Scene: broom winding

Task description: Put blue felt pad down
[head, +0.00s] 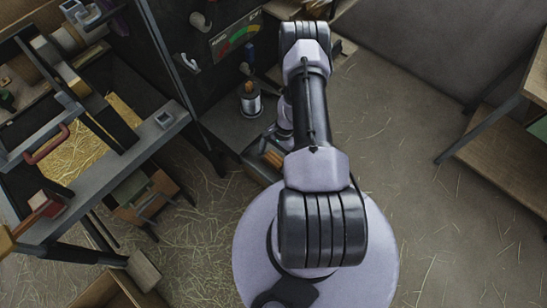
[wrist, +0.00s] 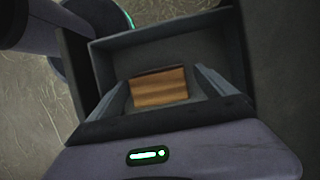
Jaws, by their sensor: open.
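My gripper (wrist: 162,78) is open in the wrist view, with its two fingers spread apart and nothing visible between their tips. Its fingers point into a dark grey open box or bin (wrist: 105,65). A tan, wood-coloured block (wrist: 158,88) with darker bands shows inside the box, beyond the fingers. I cannot make out a blue felt pad in either view. In the head view my arm hides most of the gripper and the area under it.
A wire spool (head: 250,103) stands on a low shelf (head: 222,125) left of my arm. A dark panel with a coloured gauge (head: 236,36) rises behind. A cluttered metal-framed bench (head: 100,165) fills the left. A wooden table (head: 500,150) stands right. Straw-strewn floor (head: 400,130) between is clear.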

